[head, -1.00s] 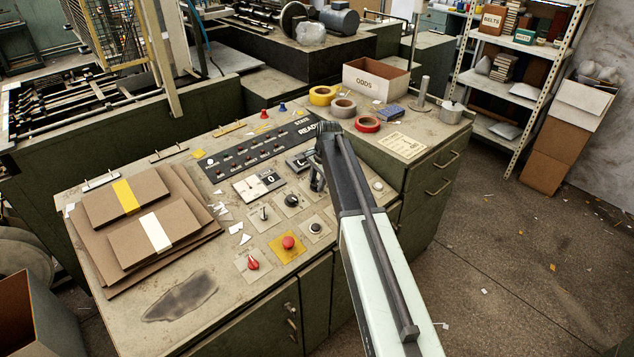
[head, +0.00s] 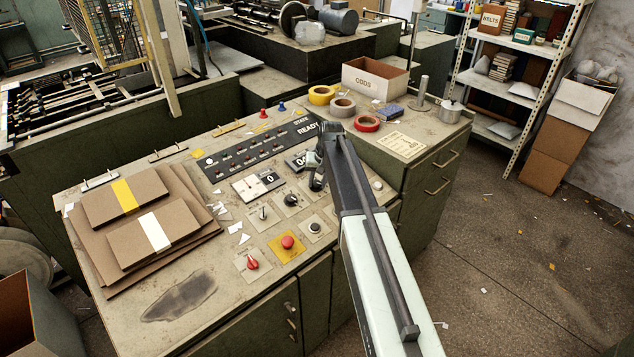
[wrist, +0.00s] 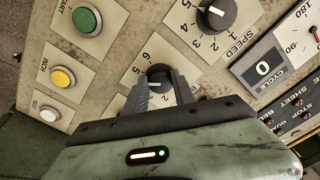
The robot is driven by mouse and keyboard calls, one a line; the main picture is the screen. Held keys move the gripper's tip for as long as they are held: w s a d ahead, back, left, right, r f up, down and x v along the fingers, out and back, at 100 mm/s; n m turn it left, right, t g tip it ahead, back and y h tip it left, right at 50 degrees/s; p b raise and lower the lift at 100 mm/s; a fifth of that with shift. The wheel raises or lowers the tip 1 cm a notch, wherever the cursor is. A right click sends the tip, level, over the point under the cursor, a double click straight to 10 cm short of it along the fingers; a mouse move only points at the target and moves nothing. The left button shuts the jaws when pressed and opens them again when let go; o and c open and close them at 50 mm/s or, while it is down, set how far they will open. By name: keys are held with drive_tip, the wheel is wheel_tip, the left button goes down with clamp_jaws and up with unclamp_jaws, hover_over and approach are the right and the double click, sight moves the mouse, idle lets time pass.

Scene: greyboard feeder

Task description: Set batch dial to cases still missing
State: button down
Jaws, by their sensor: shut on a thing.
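My gripper (wrist: 161,88) is shut on a small black dial knob (wrist: 159,71), with one finger on each side. The rest of the scale and the knob's pointer are hidden or too unclear to read. In the head view my gripper (head: 317,178) is low over the right part of the control panel and hides the knob.
The speed dial (wrist: 216,13) and cycle counter (wrist: 263,68), reading 0, are close by. Green (wrist: 87,20), yellow (wrist: 62,77) and white (wrist: 49,114) buttons line the left. Tape rolls, a written card (head: 402,145) and stacked cardboard (head: 128,197) lie on the console.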

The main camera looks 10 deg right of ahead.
drive_tip(key=n, duration=0.6)
drive_tip(key=shift+d+n, duration=0.1)
drive_tip(key=shift+n, duration=0.2)
drive_tip(key=n, duration=0.6)
drive_tip(key=shift+w+d, duration=0.1)
idle(0.3)
drive_tip(key=c, duration=1)
unclamp_jaws()
drive_tip(key=shift+c, duration=0.2)
drive_tip(key=p+v, duration=0.7)
drive_tip(key=v, duration=0.1)
